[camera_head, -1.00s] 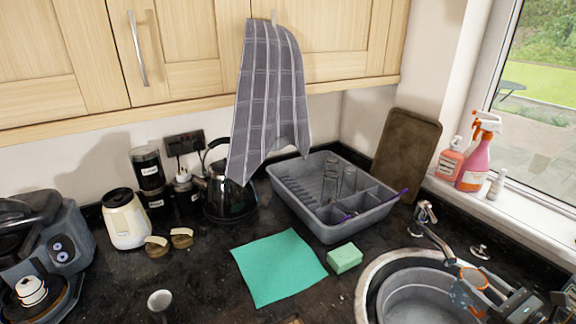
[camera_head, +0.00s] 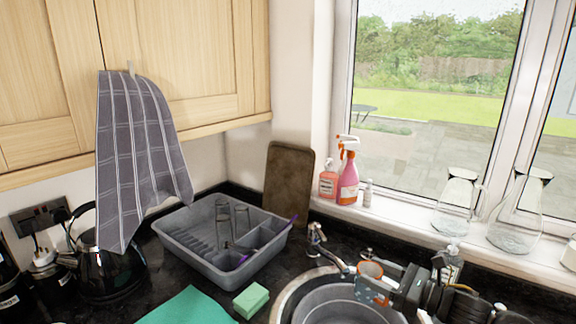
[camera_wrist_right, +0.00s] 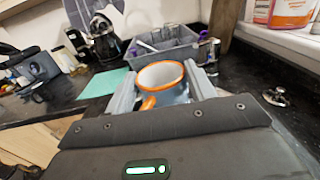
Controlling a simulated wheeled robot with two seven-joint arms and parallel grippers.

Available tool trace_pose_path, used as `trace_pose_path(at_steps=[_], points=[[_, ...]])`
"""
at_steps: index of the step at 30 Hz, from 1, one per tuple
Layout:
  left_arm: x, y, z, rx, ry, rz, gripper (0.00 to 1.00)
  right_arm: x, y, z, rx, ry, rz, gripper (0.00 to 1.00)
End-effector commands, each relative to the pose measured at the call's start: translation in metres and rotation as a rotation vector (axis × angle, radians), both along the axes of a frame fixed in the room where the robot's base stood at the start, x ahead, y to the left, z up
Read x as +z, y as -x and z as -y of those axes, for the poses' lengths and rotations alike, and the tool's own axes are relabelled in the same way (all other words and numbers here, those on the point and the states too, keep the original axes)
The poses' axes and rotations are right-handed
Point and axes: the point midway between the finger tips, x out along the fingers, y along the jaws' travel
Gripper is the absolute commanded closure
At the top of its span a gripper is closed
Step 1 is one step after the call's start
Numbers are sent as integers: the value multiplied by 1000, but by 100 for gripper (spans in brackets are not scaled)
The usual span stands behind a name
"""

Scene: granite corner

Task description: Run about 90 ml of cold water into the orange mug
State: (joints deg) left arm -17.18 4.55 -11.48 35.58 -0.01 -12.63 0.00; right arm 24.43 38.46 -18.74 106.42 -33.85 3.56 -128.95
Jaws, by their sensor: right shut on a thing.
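The orange mug (camera_head: 373,291), grey-blue with orange patches and an orange rim, is above the sink (camera_head: 283,306), close to the end of the tap's spout. In the right wrist view the mug (camera_wrist_right: 168,96) looks empty, its orange handle towards the camera. My right gripper (camera_head: 388,289) is shut on it, with one finger on each side in the wrist view (camera_wrist_right: 161,90). The chrome tap (camera_head: 330,252) stands behind the sink. I see no water running, and cannot tell whether the spout is directly over the mug. My left gripper is not in view.
A grey dish rack (camera_head: 190,250) with glasses stands left of the tap. A green sponge (camera_head: 251,300) and teal cloth (camera_head: 186,308) lie before it. Spray bottle (camera_head: 348,180) and glass vessels (camera_head: 455,205) stand on the windowsill. A small metal fitting (camera_wrist_right: 277,97) is right of the mug.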

Motion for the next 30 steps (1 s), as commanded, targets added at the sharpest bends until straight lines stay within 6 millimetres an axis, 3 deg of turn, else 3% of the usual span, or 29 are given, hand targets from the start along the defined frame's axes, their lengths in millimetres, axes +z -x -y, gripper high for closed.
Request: trace_pose_path(at_steps=[7, 15, 23, 30], points=[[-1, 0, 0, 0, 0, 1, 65, 2, 65, 9, 25, 1, -3, 74], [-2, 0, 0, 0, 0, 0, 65, -19, 125, 17, 41, -1, -6, 74], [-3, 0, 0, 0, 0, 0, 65, -43, 142, 23, 38, -1, -1, 74], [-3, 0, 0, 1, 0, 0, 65, -46, 144, 23, 38, -2, 1, 74]])
